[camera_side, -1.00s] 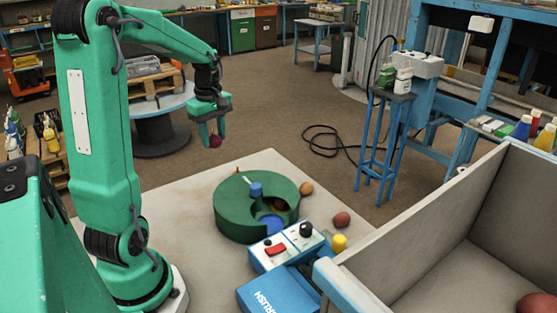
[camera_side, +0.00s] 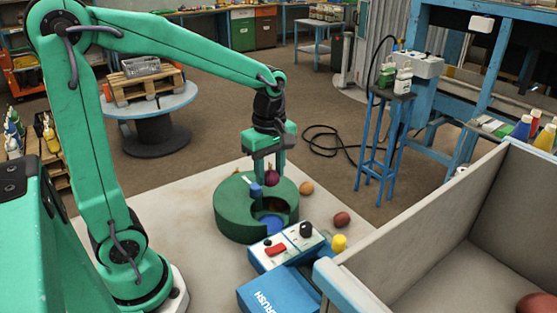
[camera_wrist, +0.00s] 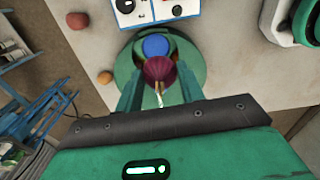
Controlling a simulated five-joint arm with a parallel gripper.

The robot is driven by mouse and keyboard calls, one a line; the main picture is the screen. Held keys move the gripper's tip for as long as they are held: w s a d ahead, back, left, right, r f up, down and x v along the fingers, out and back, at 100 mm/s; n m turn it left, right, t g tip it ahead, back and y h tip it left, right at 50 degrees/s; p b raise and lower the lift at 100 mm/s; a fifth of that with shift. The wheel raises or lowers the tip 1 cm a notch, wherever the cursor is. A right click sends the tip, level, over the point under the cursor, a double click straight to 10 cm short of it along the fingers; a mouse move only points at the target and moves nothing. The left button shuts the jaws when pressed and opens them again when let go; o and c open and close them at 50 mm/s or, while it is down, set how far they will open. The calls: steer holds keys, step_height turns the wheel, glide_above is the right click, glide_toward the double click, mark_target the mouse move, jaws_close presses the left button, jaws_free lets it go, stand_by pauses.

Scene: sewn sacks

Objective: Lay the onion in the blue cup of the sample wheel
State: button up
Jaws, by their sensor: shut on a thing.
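My gripper (camera_side: 272,172) is shut on a dark red onion (camera_side: 271,178) and holds it above the green sample wheel (camera_side: 236,226). In the wrist view the onion (camera_wrist: 161,71) sits between the two fingers, with a pale stem toward the gripper body. The blue cup (camera_side: 272,223) shows in the cut-away front part of the wheel. In the wrist view the blue cup (camera_wrist: 154,46) lies just beyond the onion, partly covered by it. A blue knob (camera_side: 255,188) stands on the wheel's top.
A control box (camera_side: 287,248) with a red switch and black knob stands close in front of the wheel. A yellow piece (camera_side: 339,243), a reddish-brown round item (camera_side: 342,219) and a tan round item (camera_side: 306,188) lie to the right. A large open bin (camera_side: 410,235) stands at right.

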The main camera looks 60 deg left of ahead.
steer(key=s+d, duration=0.3)
steer(key=d, duration=0.5)
steer(key=shift+m, duration=0.4)
step_height(320, 180, down, 5)
steer(key=shift+w+f, duration=0.1)
steer(key=shift+f, duration=0.05)
steer(key=w+a+f, duration=0.1)
steer(key=a+f, duration=0.1)
steer(key=a, duration=0.1)
steer(key=w+a+f, duration=0.2)
steer(key=a, duration=0.2)
steer(key=w+a+f, duration=0.1)
steer(key=a+f, duration=0.2)
steer(key=shift+w+a, duration=0.3)
steer(key=shift+a, duration=0.05)
steer(key=shift+f, duration=0.1)
steer(key=shift+f, duration=1.9)
